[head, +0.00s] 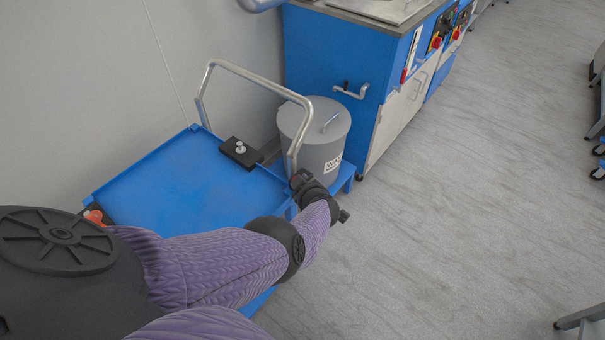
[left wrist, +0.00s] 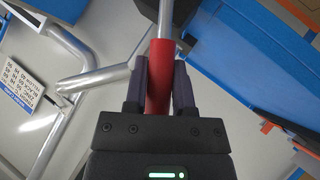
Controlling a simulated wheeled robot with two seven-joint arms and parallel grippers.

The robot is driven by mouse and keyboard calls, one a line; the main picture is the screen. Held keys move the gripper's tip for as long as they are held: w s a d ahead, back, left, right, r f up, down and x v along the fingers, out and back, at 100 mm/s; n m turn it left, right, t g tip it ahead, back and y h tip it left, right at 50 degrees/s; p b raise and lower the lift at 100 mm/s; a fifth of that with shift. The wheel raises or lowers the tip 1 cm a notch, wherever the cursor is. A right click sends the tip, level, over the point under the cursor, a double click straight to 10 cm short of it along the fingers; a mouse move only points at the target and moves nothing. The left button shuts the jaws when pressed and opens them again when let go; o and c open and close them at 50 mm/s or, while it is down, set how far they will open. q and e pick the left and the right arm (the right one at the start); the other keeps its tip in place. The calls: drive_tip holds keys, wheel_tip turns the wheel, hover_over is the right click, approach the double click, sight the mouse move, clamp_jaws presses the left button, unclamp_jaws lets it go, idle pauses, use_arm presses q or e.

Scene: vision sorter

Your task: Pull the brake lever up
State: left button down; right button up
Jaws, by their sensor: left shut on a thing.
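The brake lever (left wrist: 158,85) shows in the left wrist view as a red grip on a bare metal rod that runs up to the top of the picture. My left gripper (left wrist: 159,62) is shut on the red grip, with one dark finger on each side. In the head view my left gripper (head: 301,180) is at the right end of the blue cart (head: 175,185), close to the foot of its metal handle. The lever cannot be made out there, as my wrist and arm cover that spot. My right gripper is not in view.
A grey lidded bin (head: 318,150) stands just beyond my left gripper. A black block with a silver knob (head: 240,152) sits on the cart. A blue machine cabinet (head: 335,85) stands behind. The floor to the right is mostly clear.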

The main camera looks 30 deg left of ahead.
use_arm(q)
drive_tip(key=shift+w+r, duration=0.1)
idle(0.4)
drive_tip(key=shift+c, duration=2.2)
unclamp_jaws()
drive_tip(key=p+v, duration=0.8)
drive_tip(key=v, duration=0.2)
drive_tip(key=shift+w, duration=0.1)
